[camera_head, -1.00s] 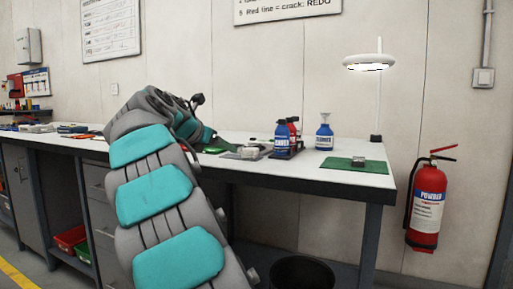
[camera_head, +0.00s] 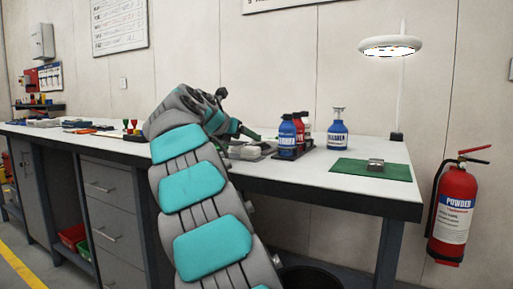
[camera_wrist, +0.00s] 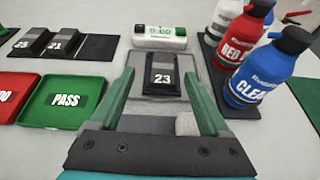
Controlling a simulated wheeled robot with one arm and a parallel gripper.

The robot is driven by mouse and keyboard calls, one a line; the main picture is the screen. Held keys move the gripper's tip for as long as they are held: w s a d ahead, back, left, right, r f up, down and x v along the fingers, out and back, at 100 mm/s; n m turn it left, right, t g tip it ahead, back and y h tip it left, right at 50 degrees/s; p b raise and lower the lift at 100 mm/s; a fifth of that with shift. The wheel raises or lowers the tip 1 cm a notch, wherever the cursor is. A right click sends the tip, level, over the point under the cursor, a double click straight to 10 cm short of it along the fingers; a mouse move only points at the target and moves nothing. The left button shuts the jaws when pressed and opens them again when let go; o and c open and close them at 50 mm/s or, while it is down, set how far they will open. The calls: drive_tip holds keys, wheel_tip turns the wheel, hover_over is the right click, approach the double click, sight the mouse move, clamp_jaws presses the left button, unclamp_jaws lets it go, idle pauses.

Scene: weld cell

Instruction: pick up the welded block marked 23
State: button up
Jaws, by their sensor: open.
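The welded block marked 23 (camera_wrist: 163,80) is dark with a white number and sits on a grey plate (camera_wrist: 194,71) in front of a white device with a green display (camera_wrist: 160,37). In the wrist view my gripper (camera_wrist: 161,88) is open, with one green finger on each side of the block and a gap to it. I cannot tell how high the fingers are above the plate. In the head view my gripper is largely hidden behind my arm, and block 23 cannot be made out.
Blocks 25 (camera_wrist: 30,43) and 21 (camera_wrist: 62,43) sit on a dark mat at left. A green PASS tray (camera_wrist: 67,98) and a red tray (camera_wrist: 16,93) are nearer. Red (camera_wrist: 243,35) and blue (camera_wrist: 265,72) bottles stand close on the right. A small block (camera_head: 375,165) lies on a green mat (camera_head: 345,169).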

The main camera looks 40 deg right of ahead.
sight(255, 143)
drive_tip(key=x, duration=0.3)
drive_tip(key=b+x, duration=0.1)
drive_tip(key=shift+s+d+f, duration=0.2)
drive_tip(key=shift+d+f, duration=0.05)
drive_tip(key=shift+f, duration=0.2)
clamp_jaws()
idle(0.4)
